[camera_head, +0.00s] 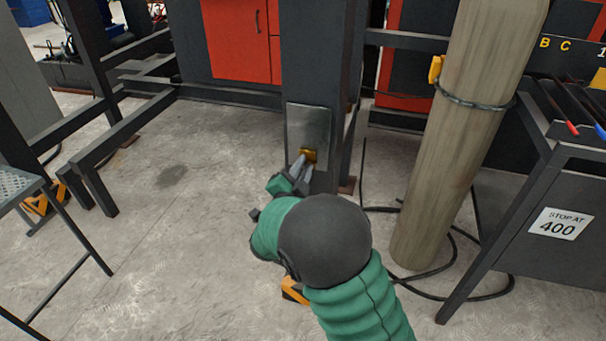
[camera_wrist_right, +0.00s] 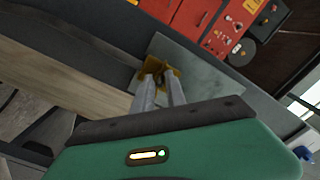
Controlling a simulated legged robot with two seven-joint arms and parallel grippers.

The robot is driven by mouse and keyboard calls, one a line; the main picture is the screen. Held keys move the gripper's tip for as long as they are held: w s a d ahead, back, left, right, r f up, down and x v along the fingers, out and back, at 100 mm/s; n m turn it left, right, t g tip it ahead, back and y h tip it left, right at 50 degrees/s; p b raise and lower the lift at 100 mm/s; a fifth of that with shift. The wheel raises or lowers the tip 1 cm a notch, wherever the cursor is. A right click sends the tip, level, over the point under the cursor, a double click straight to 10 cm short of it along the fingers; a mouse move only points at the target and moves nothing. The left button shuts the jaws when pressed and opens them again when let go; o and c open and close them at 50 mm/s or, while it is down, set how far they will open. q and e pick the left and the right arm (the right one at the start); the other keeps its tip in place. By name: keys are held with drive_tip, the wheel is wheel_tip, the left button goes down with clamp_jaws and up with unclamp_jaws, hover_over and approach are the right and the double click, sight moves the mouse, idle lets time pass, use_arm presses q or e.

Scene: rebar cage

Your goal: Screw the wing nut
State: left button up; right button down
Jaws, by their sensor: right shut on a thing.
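The wing nut (camera_head: 308,154) is a small yellow-brass piece on a grey metal plate (camera_head: 308,124) fixed to a dark upright post (camera_head: 312,50). My right gripper (camera_head: 304,162) reaches it from below and in front, with its fingertips at the wing nut. In the right wrist view, the two grey fingers (camera_wrist_right: 160,86) are closed on the wing nut (camera_wrist_right: 152,72), which lies against the plate (camera_wrist_right: 205,80). The fingers partly cover the wing nut. The bolt or thread behind it is hidden. My left gripper is in neither view.
A thick wooden pole (camera_head: 455,130) with a chain round it leans to the right of the post. A dark bench (camera_head: 545,190) with a "STOP AT 400" sign stands farther right. Dark metal frames (camera_head: 125,140) are at left. Black cable (camera_head: 440,290) lies on the floor.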

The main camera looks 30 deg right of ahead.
drive_tip(key=shift+a+f+m+b, duration=0.1)
drive_tip(key=shift+f+m+b, duration=0.1)
drive_tip(key=shift+m+b, duration=0.8)
drive_tip(key=shift+m, duration=0.3)
drive_tip(key=c, duration=1.4)
unclamp_jaws()
drive_tip(key=shift+w, duration=0.1)
drive_tip(key=shift+o, duration=0.2)
drive_tip(key=shift+r, duration=0.1)
drive_tip(key=p+v, duration=0.3)
drive_tip(key=v, duration=1.4)
drive_tip(key=shift+p, duration=0.4)
